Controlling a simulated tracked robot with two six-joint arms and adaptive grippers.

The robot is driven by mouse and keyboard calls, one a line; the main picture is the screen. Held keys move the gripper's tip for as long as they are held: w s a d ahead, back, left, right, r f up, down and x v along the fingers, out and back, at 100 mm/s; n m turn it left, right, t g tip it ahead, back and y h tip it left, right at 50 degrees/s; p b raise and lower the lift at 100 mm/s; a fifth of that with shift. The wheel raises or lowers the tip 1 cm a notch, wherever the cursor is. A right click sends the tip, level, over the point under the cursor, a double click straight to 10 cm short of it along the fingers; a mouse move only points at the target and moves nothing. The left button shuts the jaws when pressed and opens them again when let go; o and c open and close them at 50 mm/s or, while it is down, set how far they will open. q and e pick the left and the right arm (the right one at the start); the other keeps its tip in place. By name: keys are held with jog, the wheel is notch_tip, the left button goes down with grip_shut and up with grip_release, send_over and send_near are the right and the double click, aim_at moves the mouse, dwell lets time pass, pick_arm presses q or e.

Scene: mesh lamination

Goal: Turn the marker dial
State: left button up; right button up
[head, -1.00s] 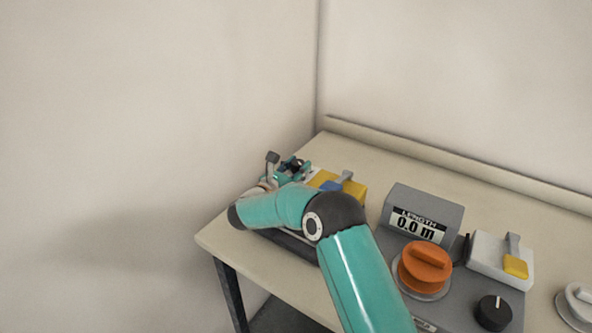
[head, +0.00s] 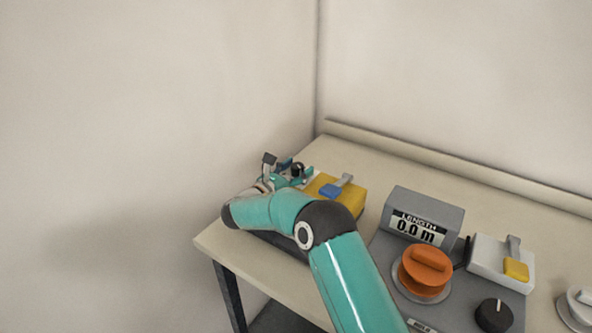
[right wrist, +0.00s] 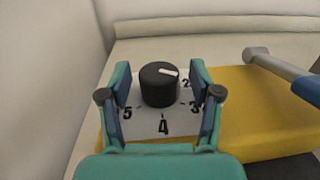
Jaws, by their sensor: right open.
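A black marker dial with a white pointer line (right wrist: 160,84) stands on a white plate with numbers (right wrist: 164,123) on the yellow unit (right wrist: 262,122) in the right wrist view. The pointer is towards the upper right, near the 2. My right gripper (head: 289,172) is open, with one teal finger on each side of the dial and a visible gap at both. In the head view the gripper and dial are small at the table's far left corner, partly hidden by my arm. The yellow unit also shows there (head: 345,194). My left gripper is out of view.
A grey console with a 0.0 m length display (head: 417,231), an orange knob (head: 425,270) and a black knob (head: 493,316) stands to the right. Walls stand close behind and to the left.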

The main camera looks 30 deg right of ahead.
jog(key=v, duration=1.2)
